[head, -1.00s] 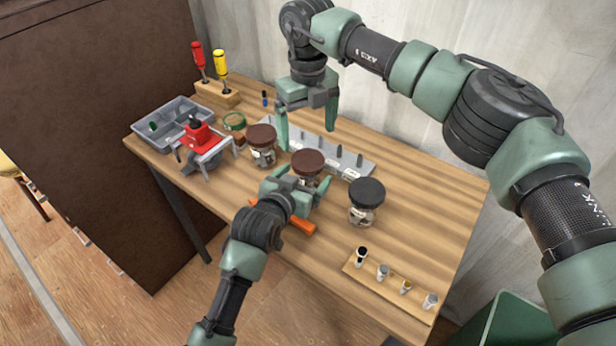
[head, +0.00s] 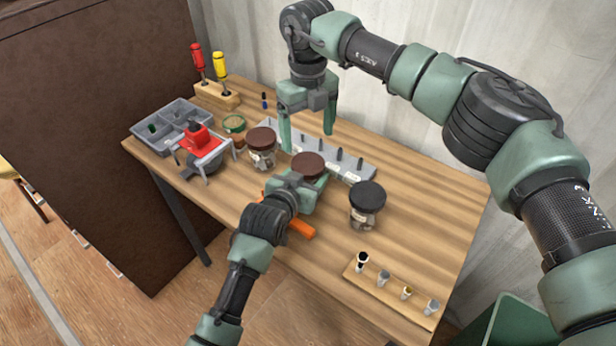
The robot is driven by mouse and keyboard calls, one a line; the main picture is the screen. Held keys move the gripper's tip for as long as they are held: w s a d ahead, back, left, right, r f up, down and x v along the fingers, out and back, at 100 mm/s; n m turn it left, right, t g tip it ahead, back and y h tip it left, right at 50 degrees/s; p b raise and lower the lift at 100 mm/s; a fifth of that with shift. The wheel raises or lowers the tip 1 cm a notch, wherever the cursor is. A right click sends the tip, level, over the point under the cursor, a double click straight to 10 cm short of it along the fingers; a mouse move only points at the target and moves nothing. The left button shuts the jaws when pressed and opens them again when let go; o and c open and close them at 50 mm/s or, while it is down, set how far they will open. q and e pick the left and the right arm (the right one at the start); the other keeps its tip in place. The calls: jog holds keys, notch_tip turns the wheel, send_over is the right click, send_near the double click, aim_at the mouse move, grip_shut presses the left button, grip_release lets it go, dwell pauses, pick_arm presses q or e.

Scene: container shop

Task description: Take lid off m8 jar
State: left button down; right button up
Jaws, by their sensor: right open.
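Three lidded glass jars stand on the workbench: one with a brown lid (head: 262,150), a middle one with a brown lid (head: 308,166), and one with a black lid (head: 366,207). Their labels are too small to read, so I cannot tell which is m8. My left gripper (head: 304,190) is at the near side of the middle jar, below its lid, hiding most of its body. Its fingertips are hidden, so I cannot tell whether it grips. My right gripper (head: 308,140) is open and empty, pointing down above and behind the middle jar. The lids are on.
A grey strip with pegs (head: 355,168) lies behind the jars. A red-topped device (head: 204,142), a grey divided tray (head: 158,126) and a screwdriver stand (head: 218,96) are at left. An orange-handled tool (head: 300,228) lies near my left gripper. A wooden sample rack (head: 385,291) is front right.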

aim_at(308, 163)
jog(key=m, duration=1)
jog(key=shift+r, duration=0.1)
jog(key=m, duration=0.6)
jog(key=shift+r+m, duration=0.1)
jog(key=shift+m, duration=0.3)
jog(key=m, duration=0.5)
jog(key=shift+m, duration=0.3)
jog(key=shift+f, duration=3.95)
